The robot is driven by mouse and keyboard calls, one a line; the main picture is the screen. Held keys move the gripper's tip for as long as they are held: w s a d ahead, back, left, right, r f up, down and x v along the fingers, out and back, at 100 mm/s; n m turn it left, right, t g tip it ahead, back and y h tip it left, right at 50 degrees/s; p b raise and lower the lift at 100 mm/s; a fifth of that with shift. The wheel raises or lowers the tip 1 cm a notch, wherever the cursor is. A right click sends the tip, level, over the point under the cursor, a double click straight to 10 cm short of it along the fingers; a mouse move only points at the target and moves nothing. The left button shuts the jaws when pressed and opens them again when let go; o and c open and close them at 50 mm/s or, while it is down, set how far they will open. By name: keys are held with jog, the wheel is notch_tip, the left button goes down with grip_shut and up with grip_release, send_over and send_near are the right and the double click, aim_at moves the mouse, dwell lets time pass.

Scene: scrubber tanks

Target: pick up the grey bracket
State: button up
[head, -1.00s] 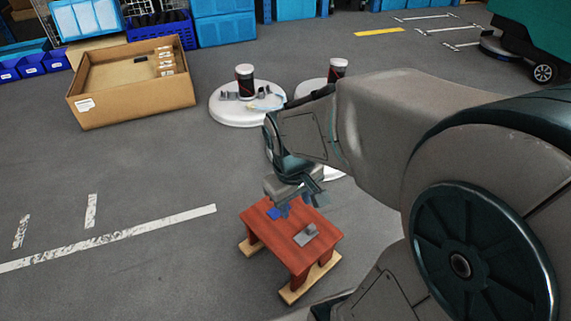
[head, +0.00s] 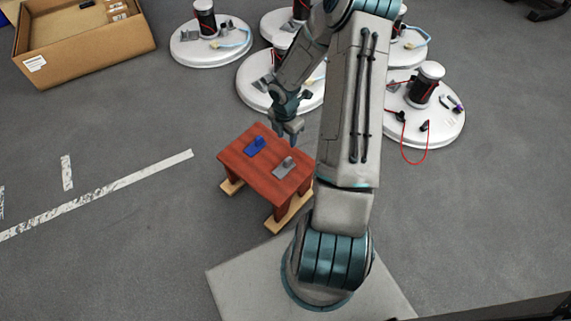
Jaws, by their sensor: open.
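The grey bracket (head: 285,168) lies on the right part of a small red wooden table (head: 233,164) in the head view. A blue bracket (head: 257,146) lies on the same table, to the left and farther back. My gripper (head: 288,138) points down above the table's back right edge, a little behind the grey bracket in the picture. It is open, and I see nothing between its fingers. It looks apart from both brackets, though its exact height is hard to tell.
Several round white stands hold dark cylinders and small parts behind and right of the table, one (head: 212,41) at the back left. A red cable (head: 425,150) hangs off the right stand. A cardboard box (head: 80,45) is at the far left.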

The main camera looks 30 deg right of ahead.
jog(key=f, duration=0.1)
jog(key=b, duration=0.4)
send_near(286, 161)
jog(key=shift+n, duration=0.4)
jog(key=f, duration=0.5)
jog(key=shift+d+f, duration=0.1)
jog(key=shift+d, duration=0.15)
notch_tip(286, 161, down, 5)
jog(key=b, duration=0.3)
jog(key=shift+s+a+f, duration=0.1)
grip_shut()
